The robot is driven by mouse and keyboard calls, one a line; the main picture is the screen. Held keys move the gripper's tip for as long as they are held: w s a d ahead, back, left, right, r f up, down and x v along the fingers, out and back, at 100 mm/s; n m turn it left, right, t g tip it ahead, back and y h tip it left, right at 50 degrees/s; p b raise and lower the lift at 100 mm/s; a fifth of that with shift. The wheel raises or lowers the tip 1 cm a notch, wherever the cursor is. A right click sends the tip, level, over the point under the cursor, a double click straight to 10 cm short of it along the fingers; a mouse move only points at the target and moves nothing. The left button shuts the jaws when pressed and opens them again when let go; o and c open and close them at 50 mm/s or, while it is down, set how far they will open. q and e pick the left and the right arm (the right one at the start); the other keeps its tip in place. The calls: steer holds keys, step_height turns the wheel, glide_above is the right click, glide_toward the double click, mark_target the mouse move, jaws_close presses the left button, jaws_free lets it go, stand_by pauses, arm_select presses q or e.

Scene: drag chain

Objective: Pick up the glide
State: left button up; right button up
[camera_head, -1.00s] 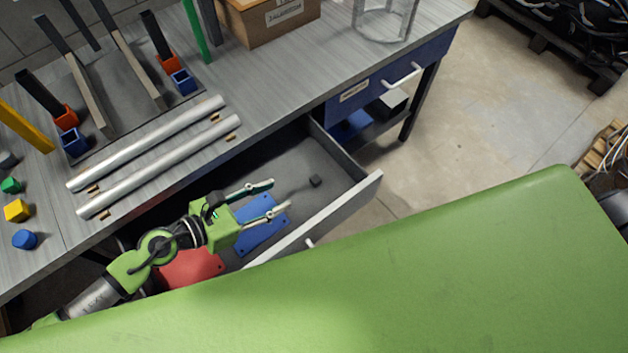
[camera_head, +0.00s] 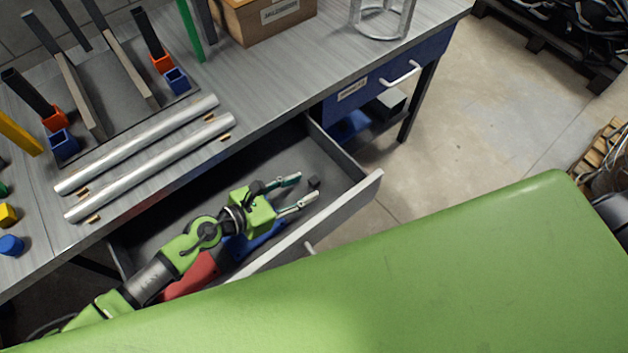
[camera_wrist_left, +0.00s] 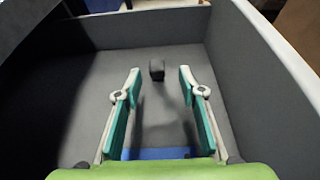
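The glide looks to be the small dark block (camera_head: 314,181) lying on the floor of the open drawer, near its right end. In the left wrist view the dark block (camera_wrist_left: 157,70) stands ahead of the fingertips, roughly midway between their lines. My left gripper (camera_head: 307,186) is inside the drawer, open and empty, with its fingertips just short of the block. Its two teal-padded fingers (camera_wrist_left: 158,84) are spread wide in the left wrist view. My right gripper is not in view.
The drawer's front wall (camera_head: 330,217) and side walls surround the gripper. A blue plate (camera_head: 262,240) and a red plate (camera_head: 192,276) lie in the drawer, partly hidden by my arm. Two metal rods (camera_head: 150,170) lie on the workbench above. Bare drawer floor surrounds the block.

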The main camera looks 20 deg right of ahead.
mark_target(311, 182)
arm_select(q)
steer(key=x, duration=0.4)
steer(key=shift+w+d, duration=0.2)
steer(key=shift+w, duration=0.1)
steer(key=shift+c, duration=0.4)
steer(key=c, duration=0.7)
steer(key=shift+c, duration=0.2)
